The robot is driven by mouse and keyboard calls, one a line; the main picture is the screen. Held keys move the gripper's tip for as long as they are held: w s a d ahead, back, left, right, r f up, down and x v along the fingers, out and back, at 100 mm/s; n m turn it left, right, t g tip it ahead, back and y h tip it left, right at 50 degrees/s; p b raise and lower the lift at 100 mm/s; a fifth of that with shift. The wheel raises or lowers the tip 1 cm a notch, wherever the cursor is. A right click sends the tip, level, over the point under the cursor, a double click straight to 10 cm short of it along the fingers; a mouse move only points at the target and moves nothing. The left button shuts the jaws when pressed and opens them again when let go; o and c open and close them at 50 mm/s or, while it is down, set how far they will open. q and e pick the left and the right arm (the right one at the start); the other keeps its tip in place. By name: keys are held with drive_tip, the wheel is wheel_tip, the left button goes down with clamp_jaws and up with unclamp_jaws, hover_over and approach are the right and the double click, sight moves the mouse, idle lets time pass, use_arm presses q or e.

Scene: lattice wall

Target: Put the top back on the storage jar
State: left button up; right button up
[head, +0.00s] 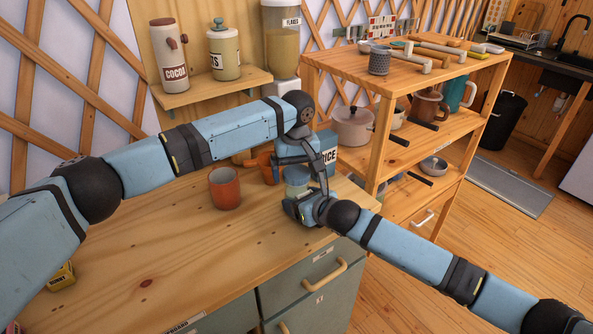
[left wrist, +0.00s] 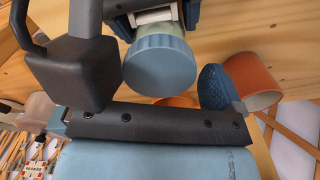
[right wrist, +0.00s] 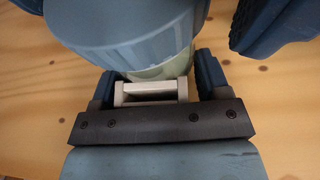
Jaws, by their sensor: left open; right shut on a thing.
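The storage jar (right wrist: 165,66) is pale green and upright on the wooden counter. My right gripper (right wrist: 155,85) is shut on its body. The ribbed blue top (right wrist: 130,28) covers the jar's mouth; I cannot tell whether it is fully seated. The top also shows in the left wrist view (left wrist: 158,68), and in the head view (head: 297,174) partly behind my arms. My left gripper (head: 300,163) is open above the jar. One of its finger pads shows beside the top with a gap, in the left wrist view (left wrist: 215,86); the other is hidden.
An orange-red cup (head: 225,190) stands left of the jar. A canister marked "RICE" (head: 328,155) and another orange item (head: 266,165) are close behind. A wooden shelf (head: 415,75) with pots and mugs stands to the right. The counter's left front is mostly clear.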

use_arm(q)
drive_tip(key=shift+r, duration=2.3)
drive_tip(key=shift+o, duration=0.6)
wheel_tip(320, 180, up, 12)
use_arm(e)
drive_tip(key=o, duration=1.8)
